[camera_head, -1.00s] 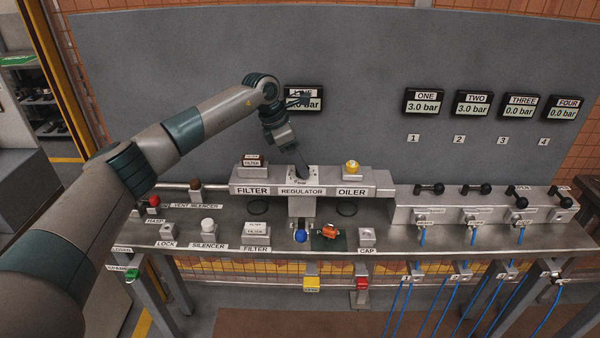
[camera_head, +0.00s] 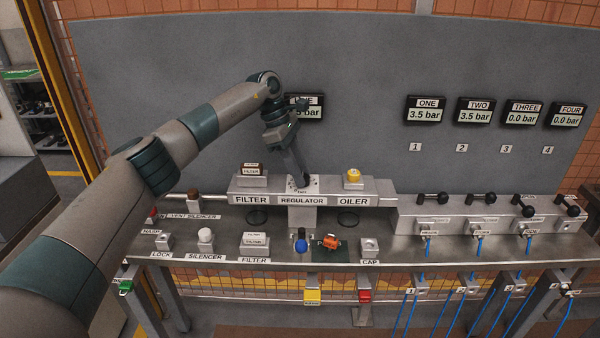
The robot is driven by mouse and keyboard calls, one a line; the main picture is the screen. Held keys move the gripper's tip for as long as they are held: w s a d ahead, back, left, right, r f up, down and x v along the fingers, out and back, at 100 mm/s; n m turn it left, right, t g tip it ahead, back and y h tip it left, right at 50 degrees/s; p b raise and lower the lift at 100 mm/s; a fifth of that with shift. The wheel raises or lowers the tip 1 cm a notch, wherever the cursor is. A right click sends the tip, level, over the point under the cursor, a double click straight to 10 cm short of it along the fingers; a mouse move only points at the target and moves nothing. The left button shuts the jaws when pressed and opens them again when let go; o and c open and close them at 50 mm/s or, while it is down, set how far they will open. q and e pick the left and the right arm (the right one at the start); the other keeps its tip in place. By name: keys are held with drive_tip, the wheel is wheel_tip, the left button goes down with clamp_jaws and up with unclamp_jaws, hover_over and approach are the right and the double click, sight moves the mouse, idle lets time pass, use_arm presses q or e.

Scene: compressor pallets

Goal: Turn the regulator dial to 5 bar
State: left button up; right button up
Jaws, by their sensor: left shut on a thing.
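My left gripper (camera_head: 300,178) points down onto the top of the regulator block (camera_head: 301,200), between the filter and the oiler. It is shut on the regulator dial, which its fingers mostly hide. The line display (camera_head: 310,113) is partly covered by my arm, and its number is only partly readable. Display ONE (camera_head: 427,109) and display TWO (camera_head: 475,111) each read 3.5 bar. Display THREE (camera_head: 521,114) and display FOUR (camera_head: 567,115) read 0.0 bar. My right gripper is not in view.
The filter block (camera_head: 252,197) stands left of the regulator and the oiler block (camera_head: 352,199) right of it. Several black-handled valves (camera_head: 480,198) line the bench's right. A blue knob (camera_head: 300,246) and an orange part (camera_head: 330,241) are in front. The grey panel stands behind.

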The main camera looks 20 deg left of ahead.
use_arm(q)
drive_tip(key=shift+r, duration=0.1)
drive_tip(key=o, duration=1)
drive_tip(key=shift+o, duration=0.2)
drive_tip(key=shift+a+r, duration=0.3)
drive_tip(key=shift+r, duration=0.3)
drive_tip(key=b+v, duration=0.1)
drive_tip(key=v, duration=1.5)
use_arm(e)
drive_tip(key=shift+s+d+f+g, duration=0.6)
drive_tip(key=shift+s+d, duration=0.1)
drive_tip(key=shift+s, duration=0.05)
use_arm(q)
drive_tip(key=shift+d, duration=0.1)
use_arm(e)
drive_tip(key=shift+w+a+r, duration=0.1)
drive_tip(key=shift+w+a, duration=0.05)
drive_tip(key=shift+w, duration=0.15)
